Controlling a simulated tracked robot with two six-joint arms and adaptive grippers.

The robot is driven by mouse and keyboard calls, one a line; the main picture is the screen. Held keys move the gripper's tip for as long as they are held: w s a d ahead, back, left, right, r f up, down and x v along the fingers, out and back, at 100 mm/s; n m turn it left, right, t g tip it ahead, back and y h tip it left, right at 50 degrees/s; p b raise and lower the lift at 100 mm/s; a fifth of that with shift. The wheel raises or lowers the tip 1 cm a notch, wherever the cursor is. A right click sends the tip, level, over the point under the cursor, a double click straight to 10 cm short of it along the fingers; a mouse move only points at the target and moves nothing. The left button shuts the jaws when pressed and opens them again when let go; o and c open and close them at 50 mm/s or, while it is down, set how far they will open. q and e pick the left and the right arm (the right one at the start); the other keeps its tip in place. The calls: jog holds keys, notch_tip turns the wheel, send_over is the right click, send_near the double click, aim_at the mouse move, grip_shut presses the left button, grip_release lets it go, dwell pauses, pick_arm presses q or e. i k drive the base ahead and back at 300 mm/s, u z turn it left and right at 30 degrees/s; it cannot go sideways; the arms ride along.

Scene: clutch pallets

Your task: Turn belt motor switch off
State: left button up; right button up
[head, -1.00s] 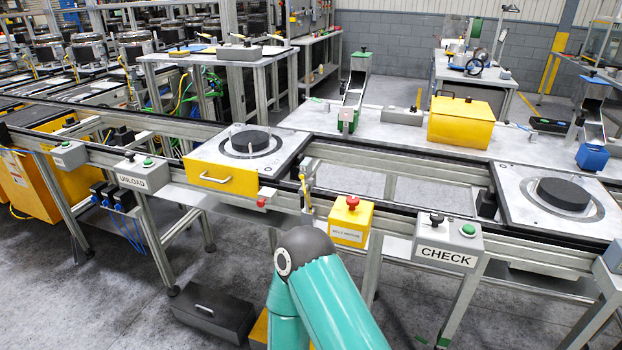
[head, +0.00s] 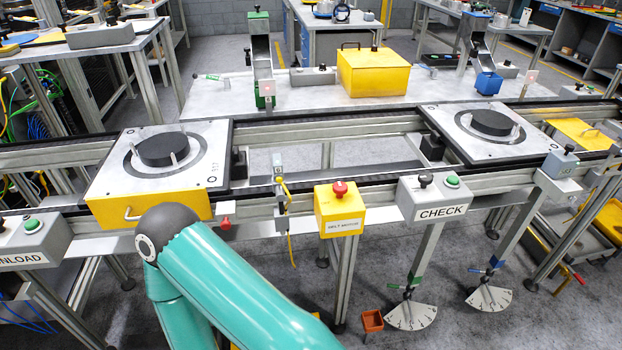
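The belt motor switch is a yellow box (head: 340,222) labelled "BELT MOTOR", mounted on the front rail of the conveyor near the middle of the head view. A red knob (head: 340,189) stands on its top. Whether the switch is on or off cannot be told. A teal arm of mine crosses the lower left of the view, with its dark joint left of the box and apart from it in the picture. Neither gripper is in view.
The grey CHECK box (head: 436,203) with black and green buttons sits right of the switch; the UNLOAD box (head: 28,241) is at far left. A left pallet (head: 207,143) and a right pallet (head: 459,129) rest on the conveyor. A small orange bin (head: 372,321) is below.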

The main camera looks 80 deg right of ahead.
aim_at(340, 188)
jog(key=u, duration=0.75)
jog(key=i, duration=0.15)
jog(key=u, duration=3.75)
jog(key=i, duration=0.6)
jog(key=u, duration=5.7)
jog(key=i, duration=0.5)
